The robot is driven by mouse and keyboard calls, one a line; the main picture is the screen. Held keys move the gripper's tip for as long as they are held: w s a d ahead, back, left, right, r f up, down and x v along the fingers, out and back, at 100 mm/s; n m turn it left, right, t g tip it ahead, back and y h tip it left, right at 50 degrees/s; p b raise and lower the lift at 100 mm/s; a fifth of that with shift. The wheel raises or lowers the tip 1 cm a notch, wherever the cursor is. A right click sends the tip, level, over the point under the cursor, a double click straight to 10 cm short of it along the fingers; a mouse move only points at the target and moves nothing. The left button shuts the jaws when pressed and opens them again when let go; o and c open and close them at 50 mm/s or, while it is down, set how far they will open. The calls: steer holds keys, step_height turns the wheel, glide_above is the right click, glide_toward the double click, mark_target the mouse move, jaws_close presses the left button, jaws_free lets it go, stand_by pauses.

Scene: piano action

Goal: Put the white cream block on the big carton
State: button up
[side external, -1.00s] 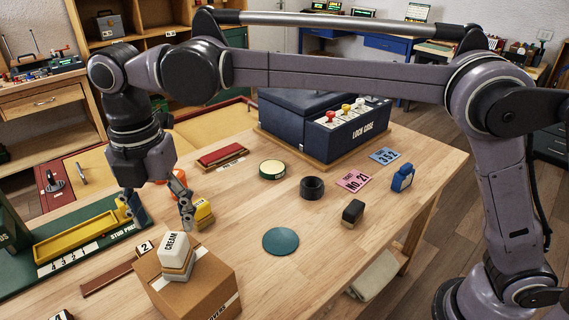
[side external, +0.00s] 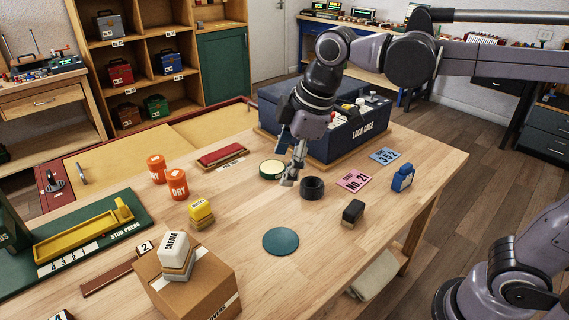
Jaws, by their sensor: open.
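The white cream block (side external: 174,247), labelled CREAM, sits upright on a grey-and-tan block (side external: 180,270) on top of the big carton (side external: 205,300) at the front left. My gripper (side external: 286,167) is open and points down near the round green-rimmed tin (side external: 272,169), well to the right of and behind the carton. It appears empty. I cannot tell whether a fingertip touches the tin.
A black ring (side external: 312,188) stands just right of my gripper, with the navy lock case (side external: 325,128) behind. A yellow block (side external: 201,212), orange tubs (side external: 178,184) and the green stud press (side external: 75,240) are at left. The wood around the teal disc (side external: 281,241) is clear.

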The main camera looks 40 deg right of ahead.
steer(key=s+d+f+m+t+h, duration=0.1)
steer(key=s+d+f+m+t, duration=0.2)
steer(key=s+d+f+m, duration=0.6)
steer(key=shift+d+m, duration=1.3)
steer(key=shift+d, duration=0.15)
